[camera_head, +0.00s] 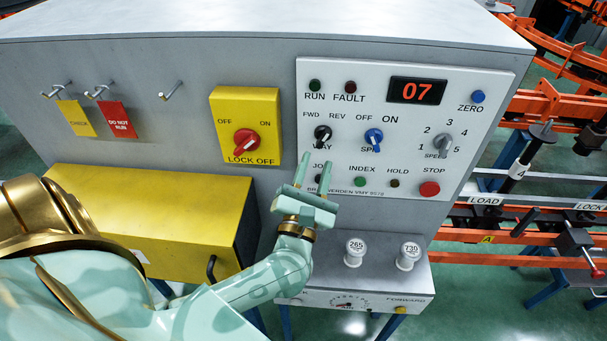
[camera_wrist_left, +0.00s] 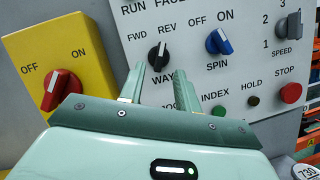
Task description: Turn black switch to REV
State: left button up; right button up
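The black switch (camera_head: 323,133) is a round knob on the white control panel, with FWD to its upper left and REV to its upper right. It also shows in the left wrist view (camera_wrist_left: 158,56), with the label WAY below it. My right gripper is not in view.
A blue SPIN switch (camera_head: 373,139) is close on the right. A red LOCK OFF knob (camera_head: 246,142) on a yellow plate is on the left. Green INDEX (camera_head: 360,181) and red STOP (camera_head: 429,189) buttons are lower right. Two white weights (camera_head: 355,252) stand on a ledge below.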

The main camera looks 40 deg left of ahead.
pick_arm(q)
jog(key=b+v, duration=0.2)
jog(key=v, duration=0.9)
jog(key=shift+s, duration=0.15)
jog(key=shift+d+f, duration=0.1)
